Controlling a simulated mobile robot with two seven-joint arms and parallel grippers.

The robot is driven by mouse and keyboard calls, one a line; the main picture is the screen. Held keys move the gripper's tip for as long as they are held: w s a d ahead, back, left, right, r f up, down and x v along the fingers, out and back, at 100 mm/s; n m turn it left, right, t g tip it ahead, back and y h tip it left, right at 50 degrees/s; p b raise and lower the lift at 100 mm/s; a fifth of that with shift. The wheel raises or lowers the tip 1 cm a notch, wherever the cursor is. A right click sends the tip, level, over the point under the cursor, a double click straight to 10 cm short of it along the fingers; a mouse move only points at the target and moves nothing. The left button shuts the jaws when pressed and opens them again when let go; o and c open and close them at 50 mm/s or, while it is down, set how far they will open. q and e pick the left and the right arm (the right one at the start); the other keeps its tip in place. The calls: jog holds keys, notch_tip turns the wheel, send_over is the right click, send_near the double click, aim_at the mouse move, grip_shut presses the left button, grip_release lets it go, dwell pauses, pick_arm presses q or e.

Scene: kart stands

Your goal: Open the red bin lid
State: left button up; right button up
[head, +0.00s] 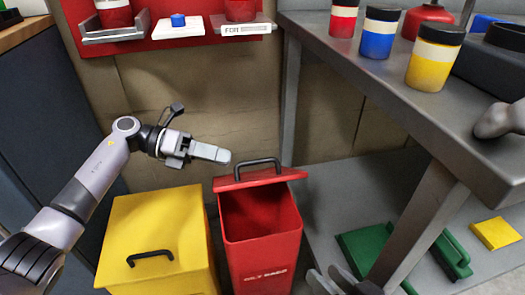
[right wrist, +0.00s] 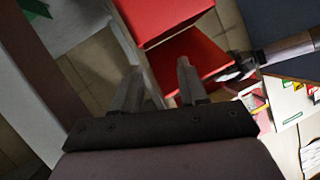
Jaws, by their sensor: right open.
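The red bin (head: 265,262) stands on the floor beside a yellow bin. Its red lid (head: 262,180) is raised at the back edge, with a dark handle on top, and the dark red inside of the bin shows below it. My left gripper (head: 222,155) is just left of and above the lid handle, its fingertips close to it; contact and jaw opening are unclear. My right gripper (head: 322,281) shows only partly at the bottom edge, right of the bin. In the right wrist view its two fingers (right wrist: 158,88) are apart and empty, with red bin surfaces (right wrist: 165,18) beyond.
The yellow bin (head: 160,235) with a black handle is left of the red bin. A grey metal table (head: 455,125) with paint jars stands right, its leg near the bin. A lower shelf holds green cases (head: 365,250). Red wall shelves (head: 165,45) hang behind.

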aim_at(251, 163)
pick_arm(q)
jog(key=shift+w+d, duration=0.3)
jog(key=shift+d, duration=0.05)
jog(key=b+x, duration=0.1)
jog(key=x, duration=0.5)
jog(key=shift+s+d+f, duration=0.1)
jog(key=shift+d, duration=0.25)
jog(key=shift+c, duration=0.3)
grip_shut()
